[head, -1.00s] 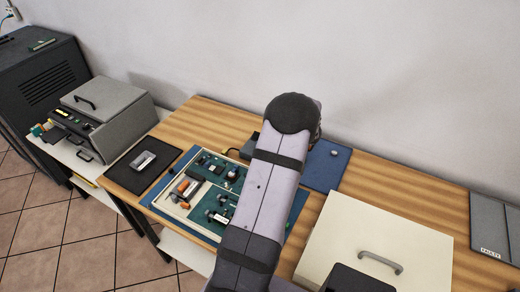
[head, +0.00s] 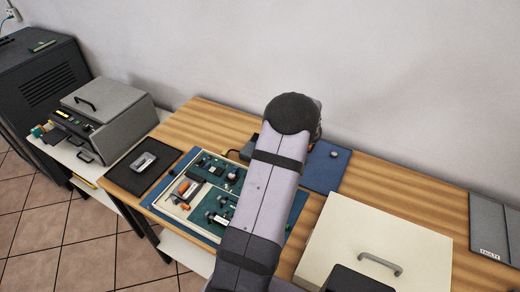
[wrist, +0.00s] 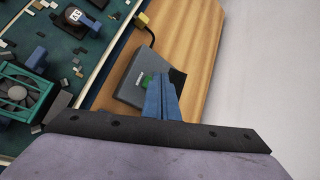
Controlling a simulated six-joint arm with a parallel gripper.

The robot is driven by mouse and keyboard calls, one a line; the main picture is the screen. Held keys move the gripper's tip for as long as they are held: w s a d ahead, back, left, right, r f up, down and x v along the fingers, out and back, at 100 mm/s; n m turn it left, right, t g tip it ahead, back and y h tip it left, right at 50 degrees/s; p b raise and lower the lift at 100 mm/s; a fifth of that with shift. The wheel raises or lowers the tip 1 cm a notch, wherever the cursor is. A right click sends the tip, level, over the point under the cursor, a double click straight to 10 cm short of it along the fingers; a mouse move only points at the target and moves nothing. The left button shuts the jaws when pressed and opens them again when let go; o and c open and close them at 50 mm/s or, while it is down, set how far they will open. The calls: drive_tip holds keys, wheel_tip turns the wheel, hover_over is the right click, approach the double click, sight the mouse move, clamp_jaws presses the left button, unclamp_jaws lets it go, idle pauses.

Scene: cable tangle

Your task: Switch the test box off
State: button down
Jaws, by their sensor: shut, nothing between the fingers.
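The test box appears to be the small grey box (wrist: 128,80) on the wooden table in the wrist view. A small green part (wrist: 146,80) and a pale label show on its top. My gripper (wrist: 158,80) has its blue fingers together, with tips over or against the box near the green part; I cannot tell if they touch. The fingers hide part of the box top. In the head view the box (head: 247,149) is partly hidden behind my arm, and my gripper is hidden there.
A dark cable runs from the box to a yellow block (wrist: 142,19) at the edge of the circuit board (wrist: 80,62). A fan (wrist: 28,88) stands on the board. A cream handled box (head: 375,240) and a blue mat (head: 325,168) lie to the right.

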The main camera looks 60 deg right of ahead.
wheel_tip(320, 180, up, 6)
drive_tip(key=p, duration=0.3)
drive_tip(key=shift+p, duration=0.35)
drive_tip(key=shift+w, duration=0.1)
drive_tip(key=w+a+r+n+g+y, duration=0.15)
drive_tip(key=w+a+n, duration=0.25)
drive_tip(key=a, duration=0.6)
drive_tip(key=w+a+n+g+y, duration=0.15)
drive_tip(key=w+a+n, duration=0.3)
drive_tip(key=a, duration=0.55)
drive_tip(key=w+a+n+g+y, duration=0.15)
drive_tip(key=w+a+n, duration=0.3)
drive_tip(key=a, duration=0.55)
drive_tip(key=s+a+n+g+h, duration=0.1)
drive_tip(key=s+a+n+g, duration=0.1)
drive_tip(key=s+a+n, duration=0.4)
drive_tip(key=s+a+n+g, duration=0.2)
drive_tip(key=s+a+n, duration=0.5)
drive_tip(key=a+n, duration=0.4)
drive_tip(key=shift+s+a+r+n+h, duration=0.25)
drive_tip(key=shift+a+r+n+h, duration=0.1)
drive_tip(key=shift+a, duration=1.7)
